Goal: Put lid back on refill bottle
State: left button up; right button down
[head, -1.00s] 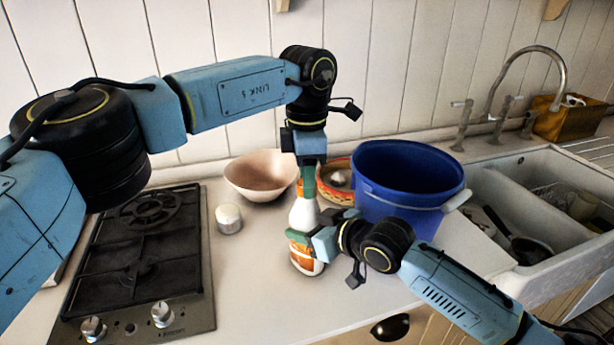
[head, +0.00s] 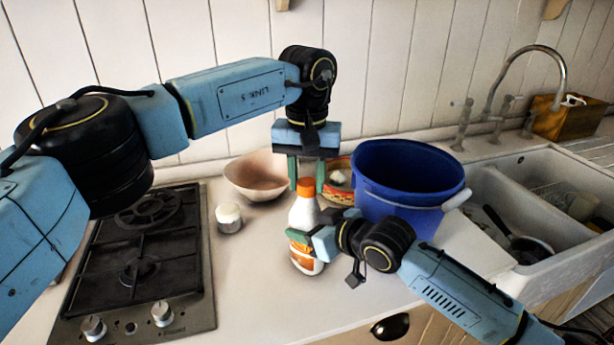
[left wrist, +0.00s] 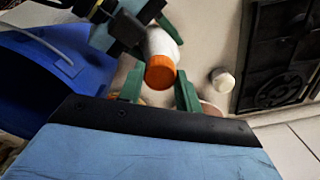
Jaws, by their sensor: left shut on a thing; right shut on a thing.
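The refill bottle (head: 303,214) is white with an orange label and stands upright on the counter in the head view. Its orange lid (head: 306,186) sits on top of the neck; the lid also shows in the left wrist view (left wrist: 160,73). My left gripper (head: 306,187) comes down from above, with its green fingers on either side of the lid, shut on it. My right gripper (head: 300,240) is shut on the bottle's body from the right, partly covering the label. The lid's lower edge and thread cannot be made out.
A blue bucket (head: 400,205) stands close to the right of the bottle. A pinkish bowl (head: 258,178) and a patterned dish (head: 337,192) are behind. A small white jar (head: 229,217) and the black hob (head: 140,262) are left. The sink (head: 540,190) is at right.

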pick_arm(q)
jog(key=m, duration=0.4)
jog(key=o, duration=1)
jog(key=shift+c, duration=0.2)
jog(key=shift+r, duration=2.25)
jog(key=shift+c, duration=0.5)
